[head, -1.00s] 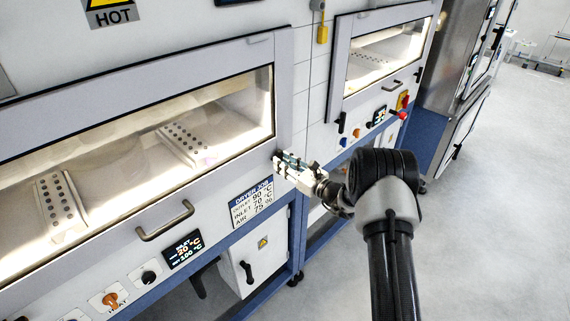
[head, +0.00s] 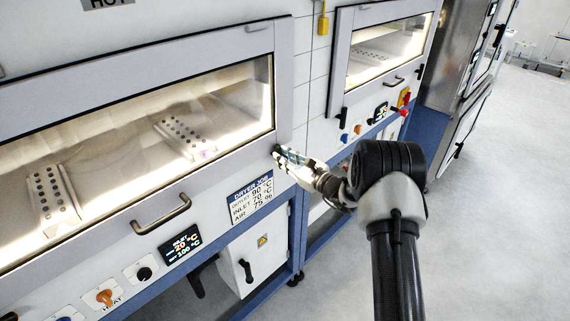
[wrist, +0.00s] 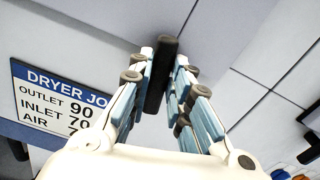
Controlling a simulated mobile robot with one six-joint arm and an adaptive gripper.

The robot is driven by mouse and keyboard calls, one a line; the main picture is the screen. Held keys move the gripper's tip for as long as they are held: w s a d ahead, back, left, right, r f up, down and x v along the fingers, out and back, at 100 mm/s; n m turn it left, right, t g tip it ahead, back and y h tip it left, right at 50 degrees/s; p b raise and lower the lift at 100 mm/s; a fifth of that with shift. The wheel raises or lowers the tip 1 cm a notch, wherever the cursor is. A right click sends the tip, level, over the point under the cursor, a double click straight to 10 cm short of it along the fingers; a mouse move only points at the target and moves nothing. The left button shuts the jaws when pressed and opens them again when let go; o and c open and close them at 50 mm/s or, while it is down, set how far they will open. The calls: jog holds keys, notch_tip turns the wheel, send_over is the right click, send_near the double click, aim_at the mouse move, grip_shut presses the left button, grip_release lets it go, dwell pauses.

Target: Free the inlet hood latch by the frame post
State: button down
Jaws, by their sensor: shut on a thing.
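The inlet hood latch (wrist: 160,75) is a short black lever, standing slightly tilted between my fingers in the wrist view. Its pivot end lies against the pale hood frame. My gripper (wrist: 159,95) is shut on it, with the pale-blue, dark-tipped fingers on both sides. In the head view my gripper (head: 284,157) is at the lower right corner of the large hood, beside the frame post (head: 299,215). There only a dark end of the latch (head: 276,150) shows; the rest is hidden by the fingers. The inlet hood (head: 95,185) looks closed, with a bar handle (head: 161,214) below its window.
Knobs and a display (head: 181,247) line the left panel. The floor at right is clear.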

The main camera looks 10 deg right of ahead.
jog(key=shift+s+a+f+n+b, duration=0.1)
jog(key=shift+f+n+b, duration=0.05)
jog(key=shift+n+b, duration=2.45)
jog(key=shift+s+a+f+n+b, duration=0.1)
jog(key=shift+a+f+n+b, duration=0.1)
jog(key=shift+n+b, duration=2.45)
jog(key=shift+s+a+f+n+b, duration=0.1)
jog(key=shift+f+n+b, duration=0.05)
jog(key=shift+n+b, duration=2.45)
jog(key=c, duration=1.5)
grip_release()
jog(key=v, duration=1.2)
